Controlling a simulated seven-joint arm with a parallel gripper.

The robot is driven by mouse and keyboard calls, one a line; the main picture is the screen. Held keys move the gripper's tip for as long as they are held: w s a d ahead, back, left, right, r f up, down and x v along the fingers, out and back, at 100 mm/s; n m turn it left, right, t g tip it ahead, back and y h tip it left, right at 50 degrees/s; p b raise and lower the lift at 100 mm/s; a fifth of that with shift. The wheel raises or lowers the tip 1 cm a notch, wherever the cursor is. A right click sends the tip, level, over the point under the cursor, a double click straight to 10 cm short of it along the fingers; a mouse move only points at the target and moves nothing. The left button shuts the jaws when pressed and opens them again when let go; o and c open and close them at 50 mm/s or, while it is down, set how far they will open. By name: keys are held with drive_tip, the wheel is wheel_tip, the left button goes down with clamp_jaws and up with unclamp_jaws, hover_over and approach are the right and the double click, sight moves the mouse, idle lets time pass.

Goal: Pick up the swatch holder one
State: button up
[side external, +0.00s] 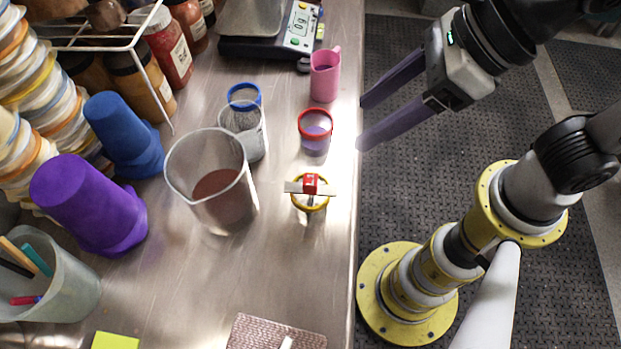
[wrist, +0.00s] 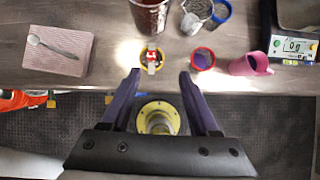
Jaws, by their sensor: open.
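A small cup with a yellow rim (side external: 311,205) stands near the right edge of the steel table. A red clip (side external: 311,184) on a pale flat strip (side external: 326,188) lies across its mouth, and this looks like the swatch holder. In the wrist view the yellow-rimmed cup (wrist: 146,65) with the red clip (wrist: 152,55) is just beyond my fingertips. My gripper (side external: 362,122) is open and empty, with its purple fingers at the table edge, apart from the cup. It also shows in the wrist view (wrist: 159,74).
A red-rimmed cup (side external: 315,133) and a pink mug (side external: 325,74) stand near the same edge. A large clear beaker (side external: 183,165) and a blue-rimmed cup (side external: 244,96) stand left of them. A scale (side external: 262,48) is at the back. The table between the cup and the textured pad (side external: 262,330) is clear.

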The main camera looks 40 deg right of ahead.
drive_tip(key=s+a, duration=0.1)
hover_over(312, 180)
drive_tip(key=s+d, duration=0.2)
drive_tip(key=shift+n, duration=0.3)
wheel_tip(312, 180, down, 8)
drive_tip(key=shift+s+a+r, duration=0.1)
drive_tip(key=shift+a+r, duration=0.05)
drive_tip(key=shift+r, duration=0.05)
drive_tip(key=x, duration=0.4)
drive_tip(key=shift+s+d+f, duration=0.1)
drive_tip(key=shift+d+f, duration=0.25)
drive_tip(key=shift+f, duration=0.1)
drive_tip(key=shift+a+f, duration=0.2)
drive_tip(key=shift+f, duration=0.15)
clamp_jaws()
